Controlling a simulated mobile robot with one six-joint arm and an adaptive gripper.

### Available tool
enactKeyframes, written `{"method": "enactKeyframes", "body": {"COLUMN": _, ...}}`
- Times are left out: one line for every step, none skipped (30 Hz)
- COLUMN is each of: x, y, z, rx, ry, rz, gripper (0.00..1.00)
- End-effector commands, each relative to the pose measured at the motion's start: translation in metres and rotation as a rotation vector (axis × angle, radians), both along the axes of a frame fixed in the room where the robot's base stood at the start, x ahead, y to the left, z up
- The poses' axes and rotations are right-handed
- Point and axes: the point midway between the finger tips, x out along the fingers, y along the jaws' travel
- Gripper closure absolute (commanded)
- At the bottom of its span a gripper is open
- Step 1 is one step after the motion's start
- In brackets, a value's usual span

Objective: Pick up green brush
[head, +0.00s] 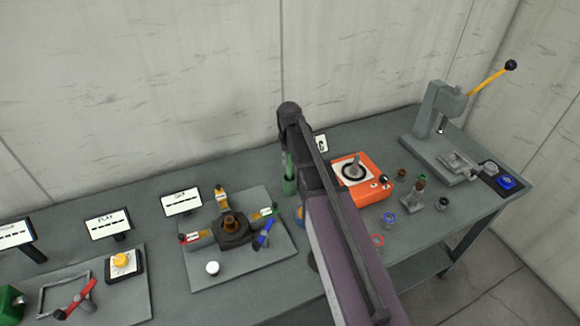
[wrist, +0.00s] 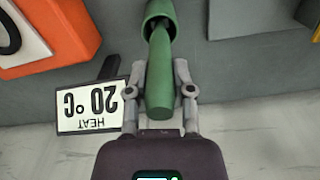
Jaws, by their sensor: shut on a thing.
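The green brush (wrist: 160,85) is between the two fingers of my gripper (wrist: 160,68) in the wrist view, and the fingers are shut on its handle. Its far end reaches into the mouth of a green cup (wrist: 155,10). I cannot tell how deep it sits or whether it touches the wall. In the head view, the green cup (head: 290,187) stands on the bench just left of my arm. My arm hides most of the gripper and brush there.
An orange heater (head: 378,193) stands close on the right of my arm. A "HEAT 20 °C" sign (wrist: 92,106) is close beside my gripper. A grey plate with a dark hub (head: 233,232) lies to the left. A lever press (head: 438,120) stands at the far right.

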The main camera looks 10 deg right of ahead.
Motion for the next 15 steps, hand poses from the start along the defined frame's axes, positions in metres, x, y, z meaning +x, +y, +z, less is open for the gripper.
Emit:
{"method": "enactKeyframes", "body": {"x": 0.0, "y": 0.0, "z": 0.0, "rx": 0.0, "ry": 0.0, "rz": 0.0, "gripper": 1.0}}
{"method": "enactKeyframes", "body": {"x": 0.0, "y": 0.0, "z": 0.001, "rx": 0.0, "ry": 0.0, "rz": 0.0, "gripper": 1.0}}
{"method": "enactKeyframes", "body": {"x": 0.0, "y": 0.0, "z": 0.001, "rx": 0.0, "ry": 0.0, "rz": 0.0, "gripper": 1.0}}
{"method": "enactKeyframes", "body": {"x": 0.0, "y": 0.0, "z": 0.002, "rx": 0.0, "ry": 0.0, "rz": 0.0, "gripper": 1.0}}
{"method": "enactKeyframes", "body": {"x": 0.0, "y": 0.0, "z": 0.003, "rx": 0.0, "ry": 0.0, "rz": 0.0, "gripper": 1.0}}
{"method": "enactKeyframes", "body": {"x": 0.0, "y": 0.0, "z": 0.004, "rx": 0.0, "ry": 0.0, "rz": 0.0, "gripper": 1.0}}
{"method": "enactKeyframes", "body": {"x": 0.0, "y": 0.0, "z": 0.005, "rx": 0.0, "ry": 0.0, "rz": 0.0, "gripper": 1.0}}
{"method": "enactKeyframes", "body": {"x": 0.0, "y": 0.0, "z": 0.007, "rx": 0.0, "ry": 0.0, "rz": 0.0, "gripper": 1.0}}
{"method": "enactKeyframes", "body": {"x": 0.0, "y": 0.0, "z": 0.009, "rx": 0.0, "ry": 0.0, "rz": 0.0, "gripper": 1.0}}
{"method": "enactKeyframes", "body": {"x": 0.0, "y": 0.0, "z": 0.011, "rx": 0.0, "ry": 0.0, "rz": 0.0, "gripper": 1.0}}
{"method": "enactKeyframes", "body": {"x": 0.0, "y": 0.0, "z": 0.013, "rx": 0.0, "ry": 0.0, "rz": 0.0, "gripper": 1.0}}
{"method": "enactKeyframes", "body": {"x": 0.0, "y": 0.0, "z": 0.015, "rx": 0.0, "ry": 0.0, "rz": 0.0, "gripper": 1.0}}
{"method": "enactKeyframes", "body": {"x": 0.0, "y": 0.0, "z": 0.018, "rx": 0.0, "ry": 0.0, "rz": 0.0, "gripper": 1.0}}
{"method": "enactKeyframes", "body": {"x": 0.0, "y": 0.0, "z": 0.02, "rx": 0.0, "ry": 0.0, "rz": 0.0, "gripper": 1.0}}
{"method": "enactKeyframes", "body": {"x": 0.0, "y": 0.0, "z": 0.024, "rx": 0.0, "ry": 0.0, "rz": 0.0, "gripper": 1.0}}
